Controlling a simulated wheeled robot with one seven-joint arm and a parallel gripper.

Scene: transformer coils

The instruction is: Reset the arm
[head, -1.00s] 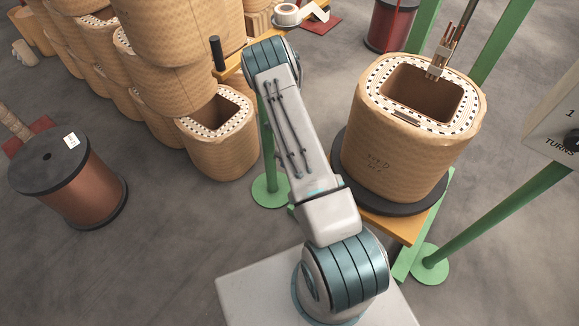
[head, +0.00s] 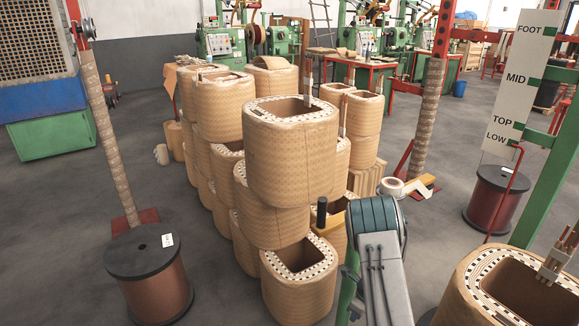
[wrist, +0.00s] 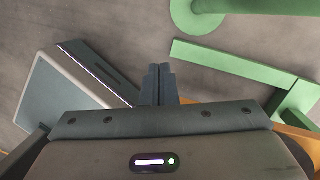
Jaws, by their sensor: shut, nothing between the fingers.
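My gripper (wrist: 159,84) shows in the wrist view at the middle, its two dark fingers together with nothing between them. It points over bare grey floor, apart from the green stand parts. In the head view my arm (head: 381,276) rises from the bottom edge, right of the middle, with its blue-grey joint at the top; the gripper itself cannot be made out there.
A stack of tan coils (head: 290,158) stands just left of my arm. Another coil (head: 462,306) is at the lower right. A copper-wound spool (head: 150,282) stands at left. In the wrist view a green bar (wrist: 225,64) and a round green foot (wrist: 196,14) lie nearby.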

